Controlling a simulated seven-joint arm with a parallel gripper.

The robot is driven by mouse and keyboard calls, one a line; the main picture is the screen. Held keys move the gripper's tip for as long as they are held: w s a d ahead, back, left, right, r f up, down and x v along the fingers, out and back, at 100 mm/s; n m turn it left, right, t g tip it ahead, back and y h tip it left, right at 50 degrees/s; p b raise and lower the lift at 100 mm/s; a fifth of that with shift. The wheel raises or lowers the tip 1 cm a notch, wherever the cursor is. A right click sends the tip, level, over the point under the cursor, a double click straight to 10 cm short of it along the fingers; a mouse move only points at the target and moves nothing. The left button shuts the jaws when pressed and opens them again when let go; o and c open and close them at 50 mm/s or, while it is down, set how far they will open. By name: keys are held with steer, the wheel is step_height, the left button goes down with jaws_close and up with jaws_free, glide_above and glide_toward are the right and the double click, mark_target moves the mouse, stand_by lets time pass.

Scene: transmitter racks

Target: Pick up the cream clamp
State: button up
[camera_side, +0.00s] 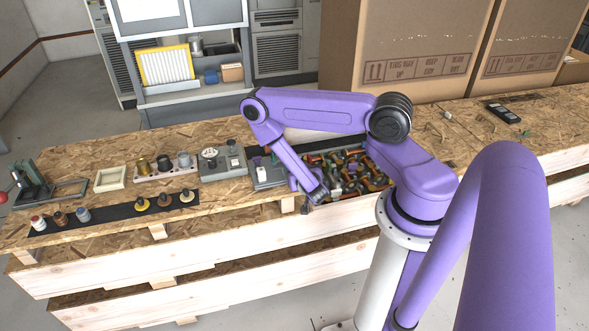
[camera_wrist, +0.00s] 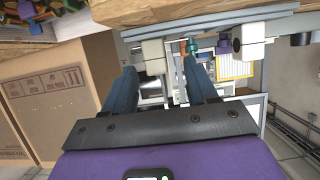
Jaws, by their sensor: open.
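My gripper shows in the wrist view (camera_wrist: 159,65) with its two blue fingers apart and nothing held between them. Beyond the fingertips, a cream blocky piece (camera_wrist: 153,50) stands at the edge of a grey rack or tray; it may be the cream clamp, but its shape is not clear. A teal piece (camera_wrist: 191,46), a purple piece (camera_wrist: 225,43) and a whitish piece (camera_wrist: 251,45) sit to its right. In the side view my gripper is low over the bench's front part, its fingers too small to read. I cannot pick out the cream clamp there.
A crate of mixed coloured parts (camera_side: 350,170) is just right of my gripper. A grey tray (camera_side: 268,181) and a grey instrument (camera_side: 232,162) stand left of it. Knobs lie on a black mat (camera_side: 112,212). Large cardboard boxes (camera_side: 405,40) rise behind. The bench's right side is mostly clear.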

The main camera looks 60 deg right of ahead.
steer(key=x, duration=0.5)
steer(key=shift+s+d+r, duration=0.1)
steer(key=shift+d+r, duration=0.2)
steer(key=shift+r, duration=0.05)
steer(key=shift+w+d+f, duration=0.25)
steer(key=shift+w+d, duration=0.05)
steer(key=shift+w, duration=0.1)
steer(key=c, duration=1.1)
